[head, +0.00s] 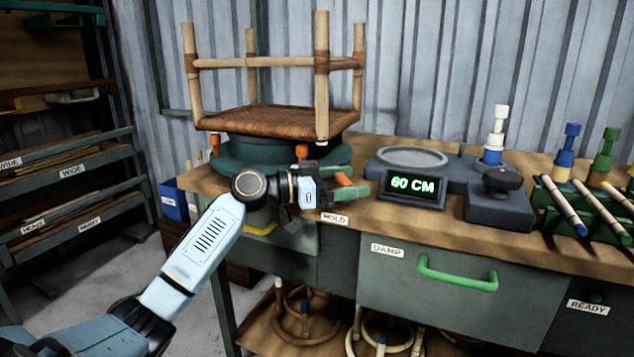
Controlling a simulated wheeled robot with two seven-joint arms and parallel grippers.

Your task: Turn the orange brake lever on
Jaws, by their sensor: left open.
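The orange brake lever appears to be the orange piece (343,180) on the bench's near side, right of my left wrist and above the HOLD label. My left gripper (346,183) is open, its fingers pointing right, around or just beside that piece; I cannot tell whether they touch it. The lever's base is hidden by my wrist and fingers. Behind is the round green turntable (232,160), with orange pegs (301,152) at its rim. An upturned rattan stool frame (322,90) with a woven seat stands on it. My right gripper is not in view.
A dark device with a 60 CM display (412,187) stands to the right on the wooden bench (395,215). Further right are stacked coloured pegs (495,135) and a rack of rods (585,208). A green drawer handle (457,277) sticks out in front. Shelves (70,170) stand at left.

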